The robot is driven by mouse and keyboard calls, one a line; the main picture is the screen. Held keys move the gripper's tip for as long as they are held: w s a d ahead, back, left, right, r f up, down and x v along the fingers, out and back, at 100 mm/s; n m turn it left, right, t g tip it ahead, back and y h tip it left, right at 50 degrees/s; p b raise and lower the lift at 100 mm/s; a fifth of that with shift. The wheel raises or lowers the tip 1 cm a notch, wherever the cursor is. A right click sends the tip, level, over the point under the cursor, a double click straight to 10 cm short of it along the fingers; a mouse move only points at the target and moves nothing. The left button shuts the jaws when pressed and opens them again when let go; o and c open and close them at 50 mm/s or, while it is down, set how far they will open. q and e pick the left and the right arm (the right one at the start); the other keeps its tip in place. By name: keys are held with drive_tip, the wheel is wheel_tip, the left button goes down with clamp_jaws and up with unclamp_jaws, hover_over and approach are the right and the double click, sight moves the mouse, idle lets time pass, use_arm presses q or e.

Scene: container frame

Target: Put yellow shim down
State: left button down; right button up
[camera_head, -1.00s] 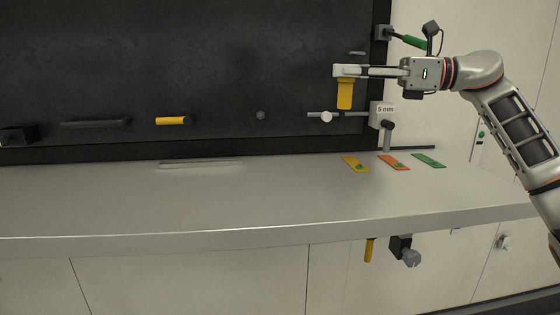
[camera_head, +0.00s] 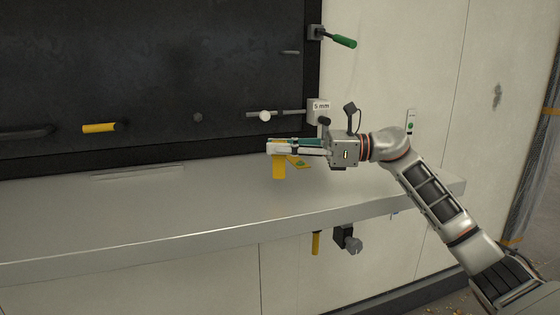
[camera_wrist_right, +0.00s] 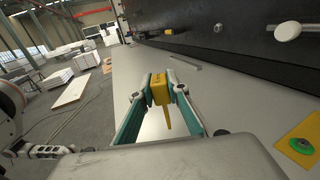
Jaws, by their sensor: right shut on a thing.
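My right gripper (camera_head: 278,147) is shut on the yellow shim (camera_head: 279,168). The shim hangs down from the fingertips over the grey shelf (camera_head: 220,204). In the right wrist view the shim (camera_wrist_right: 161,92) sits between the two fingertips (camera_wrist_right: 160,80), its narrow end pointing down. I cannot tell whether its lower end touches the shelf. A flat yellow plate with a green knob (camera_head: 298,163) lies on the shelf just behind the gripper; it also shows at the right of the wrist view (camera_wrist_right: 304,150).
The dark panel (camera_head: 150,60) rises behind the shelf, with a yellow handle (camera_head: 99,128), a round knob (camera_head: 265,116) and a "5 mm" block (camera_head: 320,106). A green handle (camera_head: 343,41) is above. The shelf's left and middle are mostly clear.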

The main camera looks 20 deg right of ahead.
sight(280, 162)
wheel_tip(280, 162, down, 3)
drive_tip(key=shift+f, duration=0.15)
drive_tip(key=shift+f, duration=0.25)
drive_tip(key=o, duration=0.9)
